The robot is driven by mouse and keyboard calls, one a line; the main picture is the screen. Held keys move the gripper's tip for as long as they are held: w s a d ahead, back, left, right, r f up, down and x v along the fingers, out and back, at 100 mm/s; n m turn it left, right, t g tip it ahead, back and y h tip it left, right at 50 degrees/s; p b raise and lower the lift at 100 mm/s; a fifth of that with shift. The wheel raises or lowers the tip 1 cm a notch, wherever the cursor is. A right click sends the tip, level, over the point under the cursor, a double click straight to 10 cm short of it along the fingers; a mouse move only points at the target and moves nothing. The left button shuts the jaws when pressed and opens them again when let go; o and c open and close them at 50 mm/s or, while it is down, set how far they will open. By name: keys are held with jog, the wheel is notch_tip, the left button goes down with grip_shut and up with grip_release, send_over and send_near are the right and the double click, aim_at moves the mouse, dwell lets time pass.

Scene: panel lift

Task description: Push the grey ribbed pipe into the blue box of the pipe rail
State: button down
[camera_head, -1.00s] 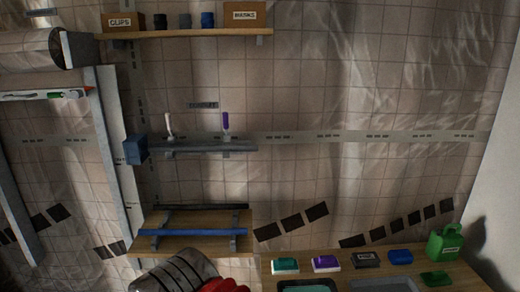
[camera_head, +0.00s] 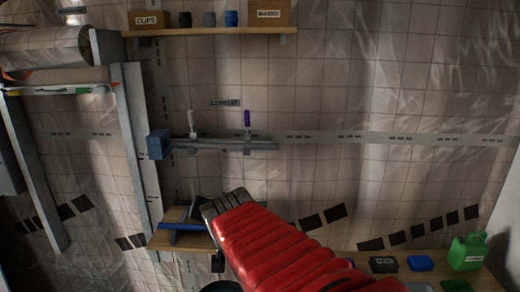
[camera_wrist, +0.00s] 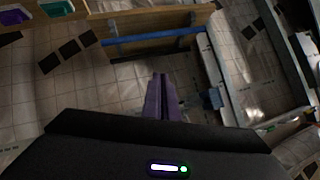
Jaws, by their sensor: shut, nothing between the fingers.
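The blue box (camera_head: 158,144) is at the left end of the pipe rail on the wall in the head view. The grey ribbed pipe (camera_head: 222,146) lies level along the rail to its right. I cannot tell whether its left end is inside the box. A white lever (camera_head: 191,122) and a purple lever (camera_head: 247,119) stand up from the rail's holders. In the wrist view my gripper (camera_wrist: 163,76) is shut and empty, its purple fingers together. A blue block, seemingly the box (camera_wrist: 212,98), shows right of the fingers. The pipe is not clear there. My fingers are not distinguishable in the head view.
A wooden shelf with a blue pipe (camera_head: 184,227) is below the rail, partly hidden by my red arm. A shelf (camera_head: 210,33) with boxes and cups is above. A pale post (camera_head: 136,130) stands left of the blue box. A green can (camera_head: 467,252) is at lower right.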

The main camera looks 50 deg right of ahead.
jog(key=w+d+r+m+t+h, duration=0.15)
jog(key=d+m, duration=0.25)
jog(key=d, duration=0.5)
jog(key=w+d+r+m+t+h, duration=0.1)
jog(key=d+r+m+h, duration=0.15)
jog(key=d, duration=0.55)
jog(key=s+d+m+t, duration=0.1)
jog(key=s+d+m, duration=0.2)
jog(key=d, duration=0.5)
jog(key=s+d+r+m+t+h, duration=0.1)
jog(key=s+d+m, duration=0.2)
jog(key=d, duration=0.4)
jog(key=shift+s+d+r+m+t, duration=0.2)
jog(key=shift+d+m+t, duration=0.2)
jog(key=shift+m, duration=0.25)
jog(key=shift+w, duration=0.1)
jog(key=w+d, duration=0.3)
jog(key=w, duration=0.8)
